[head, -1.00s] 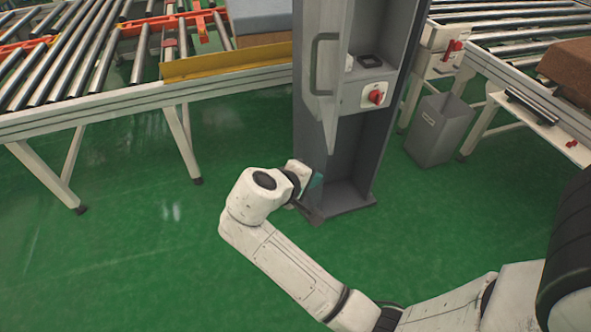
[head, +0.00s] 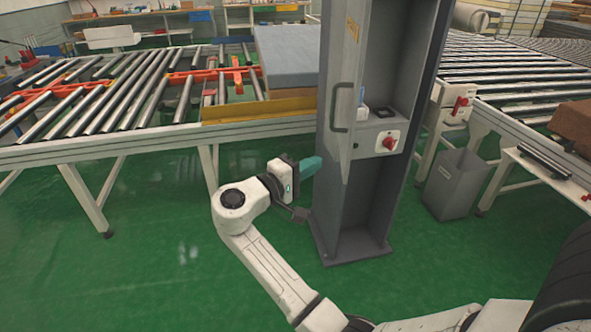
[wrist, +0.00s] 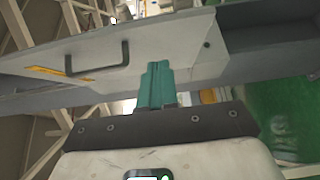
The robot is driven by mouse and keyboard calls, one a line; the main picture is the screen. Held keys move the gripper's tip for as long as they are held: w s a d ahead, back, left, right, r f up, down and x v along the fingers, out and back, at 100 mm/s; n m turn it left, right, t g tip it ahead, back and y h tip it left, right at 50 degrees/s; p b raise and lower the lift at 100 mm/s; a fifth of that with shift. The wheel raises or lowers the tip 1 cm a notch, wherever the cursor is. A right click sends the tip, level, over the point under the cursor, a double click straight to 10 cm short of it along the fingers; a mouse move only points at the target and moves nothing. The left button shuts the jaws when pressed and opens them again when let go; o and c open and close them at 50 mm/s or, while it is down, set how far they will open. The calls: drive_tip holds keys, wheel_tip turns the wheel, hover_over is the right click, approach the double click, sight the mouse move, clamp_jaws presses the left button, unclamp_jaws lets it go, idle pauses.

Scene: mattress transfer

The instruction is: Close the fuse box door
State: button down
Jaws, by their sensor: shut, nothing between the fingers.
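The fuse box (head: 338,250) is a tall grey cabinet standing on the floor, its front partly open. Its light grey door (head: 348,60), with a dark bar handle (head: 336,100), stands swung out at the left side of the opening. In the wrist view the door (wrist: 125,65) and its handle (wrist: 97,68) lie beyond the fingers. My gripper (head: 312,166) has teal fingers, shut together and empty, at the left of the cabinet below the handle. It also shows in the wrist view (wrist: 157,70), pointing toward the door's lower part. Whether it touches is unclear.
A red rotary switch (head: 389,143) sits inside the cabinet. Roller conveyors (head: 150,90) stand left and right behind it. A grey bin (head: 455,183) stands at the right. Green floor in front is clear.

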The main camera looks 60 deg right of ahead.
sight(346, 156)
drive_tip(key=shift+s+d+p, duration=0.95)
drive_tip(key=shift+s+d, duration=0.95)
drive_tip(key=shift+s, duration=0.3)
